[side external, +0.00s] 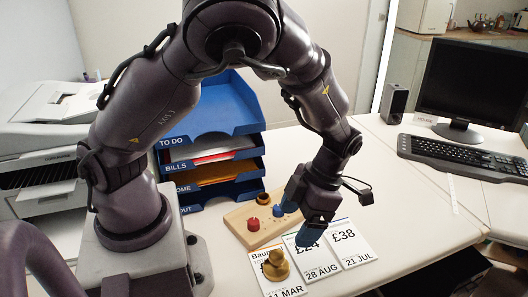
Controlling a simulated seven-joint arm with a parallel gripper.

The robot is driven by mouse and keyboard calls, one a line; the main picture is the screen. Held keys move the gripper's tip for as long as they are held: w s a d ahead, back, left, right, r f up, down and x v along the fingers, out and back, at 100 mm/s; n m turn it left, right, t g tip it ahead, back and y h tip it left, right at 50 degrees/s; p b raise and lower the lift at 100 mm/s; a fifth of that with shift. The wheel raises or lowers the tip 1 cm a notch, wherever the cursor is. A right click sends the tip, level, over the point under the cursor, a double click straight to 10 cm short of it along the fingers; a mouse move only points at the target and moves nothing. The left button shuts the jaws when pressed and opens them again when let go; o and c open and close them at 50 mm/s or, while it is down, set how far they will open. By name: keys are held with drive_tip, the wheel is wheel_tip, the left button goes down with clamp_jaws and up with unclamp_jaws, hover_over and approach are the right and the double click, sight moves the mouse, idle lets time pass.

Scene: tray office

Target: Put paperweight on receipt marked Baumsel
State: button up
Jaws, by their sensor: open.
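A brass, knob-shaped paperweight (276,266) stands upright on the left receipt (292,285), whose visible heading begins "Baum" and which reads 11 MAR. The paperweight hides part of its price. The middle receipt (320,266) reads £24 and 28 AUG, its top covered by my gripper. The right receipt (352,250) reads £38 and 21 JUL. My gripper (309,238) has blue fingertips and hangs over the top of the middle receipt, to the upper right of the brass paperweight and apart from it. It is open, and I see nothing held in it.
A wooden board (238,222) with red, blue and brass-coloured knobs lies just behind the receipts. A blue stacked letter tray (228,120) stands behind it. A printer (40,140) is at left, and a keyboard (465,155) and monitor at right. Desk right of the receipts is clear.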

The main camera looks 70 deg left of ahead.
drive_tip(key=s+a+r+m+t, duration=0.2)
drive_tip(key=r+m, duration=0.5)
drive_tip(key=m, duration=0.4)
drive_tip(key=s+a+r+m+t, duration=0.2)
drive_tip(key=r+m, duration=0.5)
drive_tip(key=m, duration=0.5)
drive_tip(key=s+a+r+m+t, duration=0.2)
drive_tip(key=s+r+m+t, duration=0.2)
drive_tip(key=m, duration=0.8)
wheel_tip(320, 180, up, 4)
drive_tip(key=shift+s+r+t, duration=0.1)
drive_tip(key=shift+s+t, duration=0.2)
drive_tip(key=shift+t, duration=0.8)
